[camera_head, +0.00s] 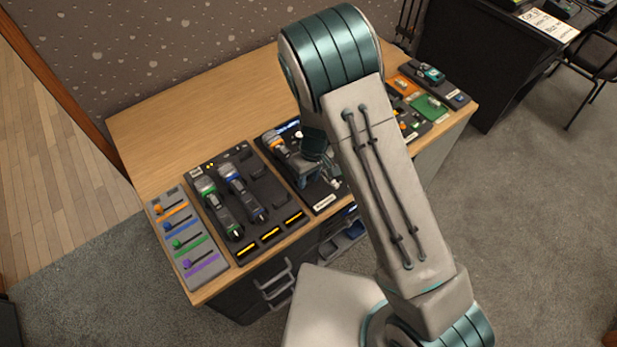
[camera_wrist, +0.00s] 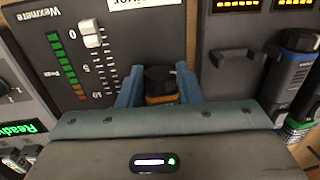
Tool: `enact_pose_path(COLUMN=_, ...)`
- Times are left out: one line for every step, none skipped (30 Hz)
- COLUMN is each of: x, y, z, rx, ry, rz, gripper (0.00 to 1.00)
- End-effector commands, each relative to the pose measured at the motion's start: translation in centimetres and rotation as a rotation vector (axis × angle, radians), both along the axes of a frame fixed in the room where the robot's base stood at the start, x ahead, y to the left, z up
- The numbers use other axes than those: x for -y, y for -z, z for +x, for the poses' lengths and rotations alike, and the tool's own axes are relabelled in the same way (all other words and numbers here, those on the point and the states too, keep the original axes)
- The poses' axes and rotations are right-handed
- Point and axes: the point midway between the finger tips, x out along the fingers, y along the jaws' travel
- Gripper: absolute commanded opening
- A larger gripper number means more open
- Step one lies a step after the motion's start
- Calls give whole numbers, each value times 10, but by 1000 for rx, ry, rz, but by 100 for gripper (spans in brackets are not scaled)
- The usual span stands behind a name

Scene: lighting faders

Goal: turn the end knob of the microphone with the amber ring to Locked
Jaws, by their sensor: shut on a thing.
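The microphone with the amber ring (camera_head: 277,146) lies on a dark panel, partly hidden by my arm in the head view. In the wrist view its black round end knob (camera_wrist: 160,77) and an amber band (camera_wrist: 160,99) show between my fingers. My gripper (camera_wrist: 160,84) is shut on the end knob, one blue-grey finger on each side. The rest of the microphone is hidden under the gripper body. I cannot read any Locked mark or the knob's setting.
Microphones with a green ring (camera_head: 205,186) and a blue ring (camera_head: 237,186) lie in the dark rack to the left. A coloured slider panel (camera_head: 186,240) is at the far left. In the wrist view, a white fader (camera_wrist: 90,30) is close to my left finger.

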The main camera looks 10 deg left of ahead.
Motion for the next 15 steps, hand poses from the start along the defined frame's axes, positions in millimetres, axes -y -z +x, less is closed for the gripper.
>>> enact_pose_path(x=1, y=6, z=1, rx=-17, ry=5, rz=16, gripper=9)
enact_pose_path(x=2, y=6, z=2, rx=-27, ry=6, rz=26, gripper=9)
enact_pose_path(x=2, y=6, z=2, rx=-43, ry=5, rz=39, gripper=9)
enact_pose_path(x=2, y=6, z=3, rx=-53, ry=5, rz=49, gripper=9)
enact_pose_path(x=2, y=7, z=3, rx=-65, ry=6, rz=58, gripper=9)
enact_pose_path(x=2, y=7, z=3, rx=-80, ry=6, rz=71, gripper=9)
enact_pose_path(x=3, y=7, z=3, rx=-93, ry=6, rz=81, gripper=9)
enact_pose_path(x=3, y=7, z=4, rx=-103, ry=5, rz=91, gripper=9)
enact_pose_path(x=3, y=7, z=3, rx=-119, ry=5, rz=102, gripper=9)
enact_pose_path(x=3, y=7, z=4, rx=-129, ry=5, rz=111, gripper=9)
enact_pose_path(x=3, y=6, z=3, rx=-140, ry=5, rz=118, gripper=9)
enact_pose_path(x=4, y=6, z=4, rx=-150, ry=5, rz=128, gripper=9)
enact_pose_path(x=3, y=5, z=4, rx=-157, ry=4, rz=135, gripper=9)
enact_pose_path(x=3, y=5, z=3, rx=-164, ry=3, rz=139, gripper=9)
enact_pose_path(x=4, y=4, z=4, rx=-170, ry=3, rz=145, gripper=9)
